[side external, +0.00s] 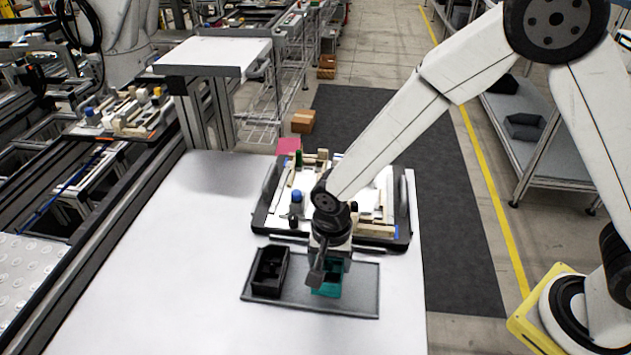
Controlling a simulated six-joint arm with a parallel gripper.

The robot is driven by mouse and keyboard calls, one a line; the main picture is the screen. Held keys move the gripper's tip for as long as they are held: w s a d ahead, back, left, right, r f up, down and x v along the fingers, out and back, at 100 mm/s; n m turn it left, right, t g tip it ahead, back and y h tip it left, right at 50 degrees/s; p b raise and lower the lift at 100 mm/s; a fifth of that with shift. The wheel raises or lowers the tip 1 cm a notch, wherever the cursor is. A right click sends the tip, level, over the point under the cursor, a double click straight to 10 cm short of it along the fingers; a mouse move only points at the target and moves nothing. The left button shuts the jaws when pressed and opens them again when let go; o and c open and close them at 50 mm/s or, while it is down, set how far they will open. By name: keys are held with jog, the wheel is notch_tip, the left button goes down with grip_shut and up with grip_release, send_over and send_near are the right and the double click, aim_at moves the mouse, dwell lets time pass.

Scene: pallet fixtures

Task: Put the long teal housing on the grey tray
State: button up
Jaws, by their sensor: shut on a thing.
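The long teal housing (328,291) is at the middle of the grey tray (358,296), directly under my gripper (322,280). My gripper points down and is shut on the housing; its fingers and wrist hide part of the housing's top. The housing looks upright and over the tray surface; I cannot tell whether its base touches the tray. The grey tray lies flat on the white table in front of the pallet fixture.
A black housing (270,270) stands on the tray's left part, left of the teal one. The pallet fixture (262,222) with wooden blocks and a blue-topped part (296,196) sits just behind. The white table (170,270) is clear at left.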

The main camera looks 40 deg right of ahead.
aim_at(328, 266)
jog(key=shift+w+f, duration=0.1)
jog(key=shift+f, duration=1.5)
jog(key=shift+f, duration=0.15)
jog(key=o, duration=1.2)
jog(key=shift+r, duration=6.15)
jog(key=shift+d, duration=0.1)
